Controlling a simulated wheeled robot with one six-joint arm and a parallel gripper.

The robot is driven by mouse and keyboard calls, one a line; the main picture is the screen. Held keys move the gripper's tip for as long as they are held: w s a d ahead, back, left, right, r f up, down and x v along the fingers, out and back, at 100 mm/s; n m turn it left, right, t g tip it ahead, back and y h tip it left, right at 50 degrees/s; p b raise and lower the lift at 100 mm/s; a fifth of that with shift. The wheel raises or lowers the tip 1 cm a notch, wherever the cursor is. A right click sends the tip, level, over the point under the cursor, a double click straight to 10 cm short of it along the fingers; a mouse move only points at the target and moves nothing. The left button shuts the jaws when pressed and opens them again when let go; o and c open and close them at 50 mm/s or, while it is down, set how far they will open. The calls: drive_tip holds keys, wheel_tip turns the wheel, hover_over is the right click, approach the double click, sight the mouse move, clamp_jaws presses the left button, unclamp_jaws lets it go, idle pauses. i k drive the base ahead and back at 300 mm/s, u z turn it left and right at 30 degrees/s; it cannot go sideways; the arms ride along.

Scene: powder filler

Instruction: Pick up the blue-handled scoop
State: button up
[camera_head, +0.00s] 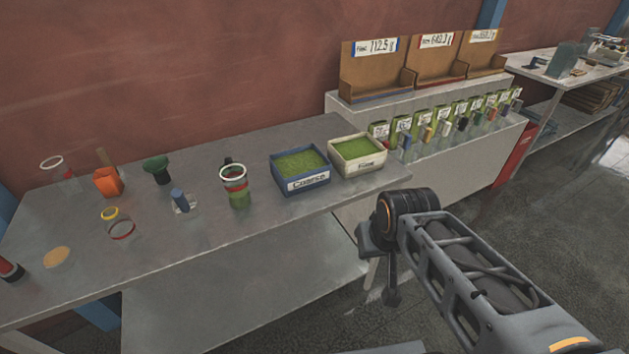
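The blue-handled scoop (180,201) is on the grey table, left of the middle. Its blue handle stands up and its pale scoop part rests on the tabletop. My gripper (388,292) hangs at the end of my arm, off the table's right front edge. It is well to the right of the scoop and apart from it. Its fingers are small, dark and partly hidden by the wrist, so I cannot tell whether they are open.
Near the scoop are a green funnel-like piece (156,168), an orange container (107,183) and a jar with green powder (235,188). Blue (302,182) and white (358,167) bins of green powder stand to the right. Bare tabletop lies in front of the scoop.

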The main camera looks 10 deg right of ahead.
sight(183, 207)
drive_tip(key=u, duration=1.35)
